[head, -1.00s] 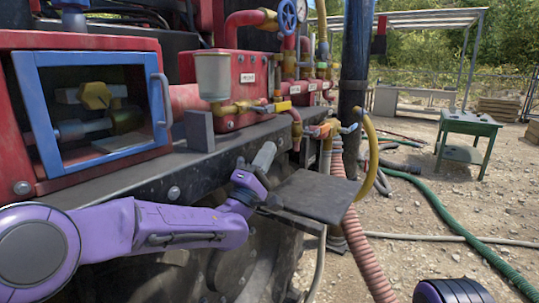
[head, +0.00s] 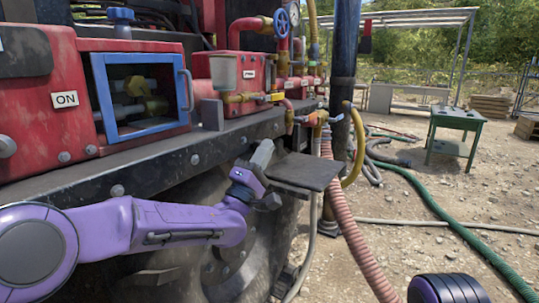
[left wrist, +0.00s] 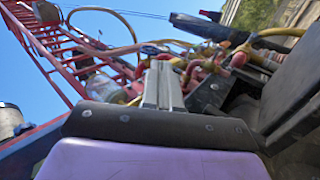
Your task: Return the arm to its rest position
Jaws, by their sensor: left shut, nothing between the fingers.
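My left arm (head: 130,228) is purple and comes in from the left in the head view. My left gripper (head: 262,155) is at its end, pointing up and away, with its grey fingers shut and empty. It stands in front of the black beam of the red machine, left of a dark flat plate (head: 305,170). Whether it touches the plate I cannot tell. In the left wrist view the closed fingers (left wrist: 163,84) point at red and yellow pipework. A purple and black part of mine shows at the bottom right of the head view; my right gripper is not in view.
The red machine has a blue-framed window box (head: 96,95), a long black beam (head: 120,180) and valves. A pink ribbed hose (head: 345,220) and a green hose (head: 450,222) run over gravel. A green table (head: 452,122) stands at the right. Gravel between them is open.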

